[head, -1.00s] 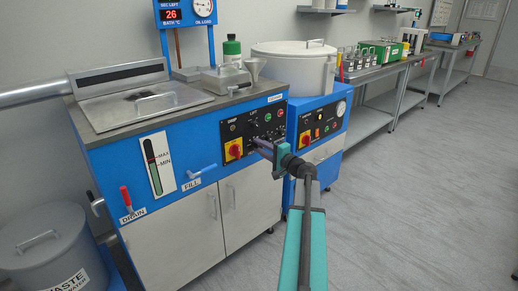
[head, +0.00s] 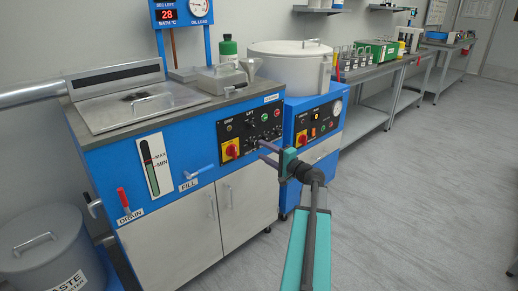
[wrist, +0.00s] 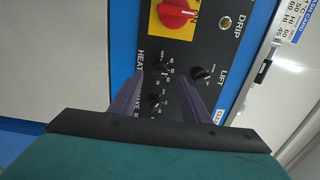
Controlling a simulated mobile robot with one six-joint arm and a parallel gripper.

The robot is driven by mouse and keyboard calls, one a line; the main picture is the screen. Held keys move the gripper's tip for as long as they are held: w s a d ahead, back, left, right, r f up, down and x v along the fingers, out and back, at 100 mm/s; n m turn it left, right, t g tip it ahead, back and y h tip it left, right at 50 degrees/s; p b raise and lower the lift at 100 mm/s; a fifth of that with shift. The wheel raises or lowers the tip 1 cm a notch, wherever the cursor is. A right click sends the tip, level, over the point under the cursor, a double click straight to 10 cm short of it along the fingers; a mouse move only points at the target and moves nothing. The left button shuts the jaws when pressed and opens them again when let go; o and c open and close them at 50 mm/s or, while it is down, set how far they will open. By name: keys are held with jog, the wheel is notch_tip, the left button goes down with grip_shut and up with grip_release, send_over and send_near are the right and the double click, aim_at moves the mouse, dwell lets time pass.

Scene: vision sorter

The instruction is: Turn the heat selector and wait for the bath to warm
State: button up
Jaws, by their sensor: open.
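The heat selector (wrist: 164,70) is a small black knob beside the HEAT lettering on the black control panel (wrist: 206,40), with white scale marks around it. My gripper (wrist: 160,82) is open in front of the panel, its two dark fingers on either side of the knob area. Whether a finger touches the knob cannot be told. In the head view my gripper (head: 262,148) is at the panel's lower right and hides part of it. The oil bath (head: 140,98) has its metal lid closed. The red bath display (head: 167,15) above reads 28.
Another knob (wrist: 155,100) lies between the fingers, and the LIFT knob (wrist: 202,73) is to the right. A red rotary switch (head: 230,150) sits left of my gripper. A blue cabinet with a white drum (head: 290,68) stands to the right. The floor (head: 410,200) at right is clear.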

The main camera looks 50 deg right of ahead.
jog(key=s, duration=0.8)
jog(key=shift+s+a+p, duration=0.35)
jog(key=shift+s+p, duration=0.05)
jog(key=shift+p, duration=0.05)
